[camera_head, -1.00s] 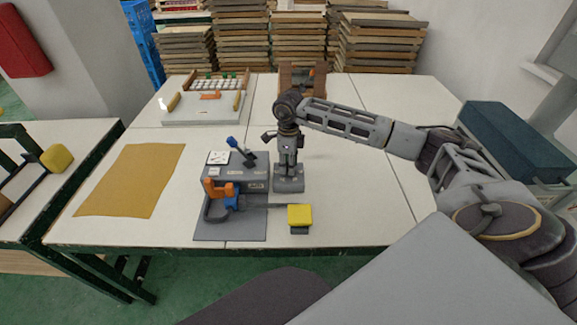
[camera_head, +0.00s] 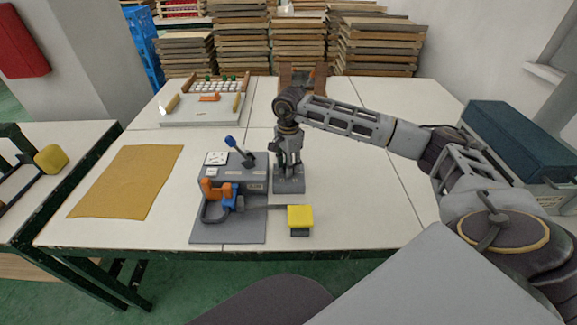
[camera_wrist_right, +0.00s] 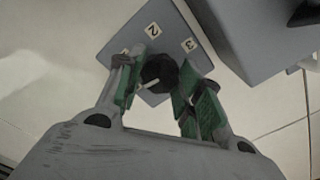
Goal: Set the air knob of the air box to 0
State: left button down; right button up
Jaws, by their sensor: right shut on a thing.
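The air box (camera_head: 291,186) is the small grey box beside the larger grey unit on the table. My right gripper (camera_head: 288,170) is above it, pointing down. In the right wrist view, the dark round air knob (camera_wrist_right: 161,72) sits on a grey dial plate (camera_wrist_right: 172,22) with the labels 2 and 3 readable and another label partly covered at the left. My right gripper (camera_wrist_right: 158,88) is shut on the knob, with a green pad on each side. The knob's white pointer mark points to the lower left of that view; no label shows there. My left gripper is out of view.
The larger grey unit (camera_head: 248,176) with a blue-tipped lever stands close to the left of the air box. A yellow block (camera_head: 300,215) is in front. A mustard sheet (camera_head: 130,182) lies at left, and a white tray (camera_head: 190,119) is behind. The table's right side is clear.

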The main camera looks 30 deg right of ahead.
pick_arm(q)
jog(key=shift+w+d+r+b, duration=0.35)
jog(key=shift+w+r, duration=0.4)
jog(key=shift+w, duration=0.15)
pick_arm(e)
jog(key=shift+r+n, duration=0.1)
jog(key=shift+n, duration=1.1)
jog(key=o, duration=1)
jog(key=shift+o, duration=0.2)
notch_tip(320, 180, up, 12)
